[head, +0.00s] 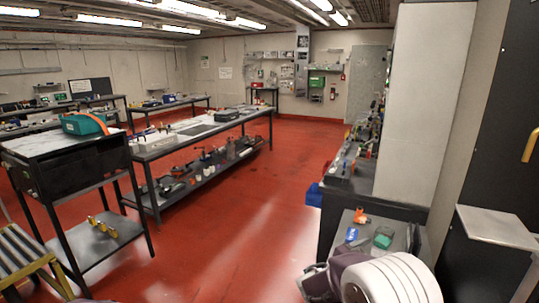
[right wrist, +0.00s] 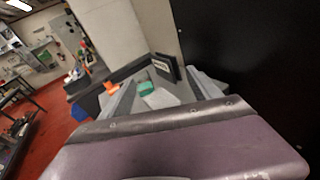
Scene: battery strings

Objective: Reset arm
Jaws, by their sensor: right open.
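My right arm comes in at the bottom right of the head view, with a white rounded wrist part. My right gripper (head: 318,284), dark grey and purple, is partly cut off by the bottom edge and is open, with nothing seen in it. It is low in front of a small grey work surface (head: 345,258) bearing an orange item (head: 361,217), a blue item (head: 351,235) and a green item (head: 383,237). A broad purple-grey part of my own arm fills the bottom of the right wrist view. My left gripper is not in view.
A black cart (head: 85,188) with a teal case (head: 84,124) stands at left, beside a yellow and black step stool (head: 25,262). A long workbench (head: 190,130) is behind it. A white panel (head: 428,95) and dark cabinet (head: 500,150) stand at right. Red floor (head: 235,240) is clear.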

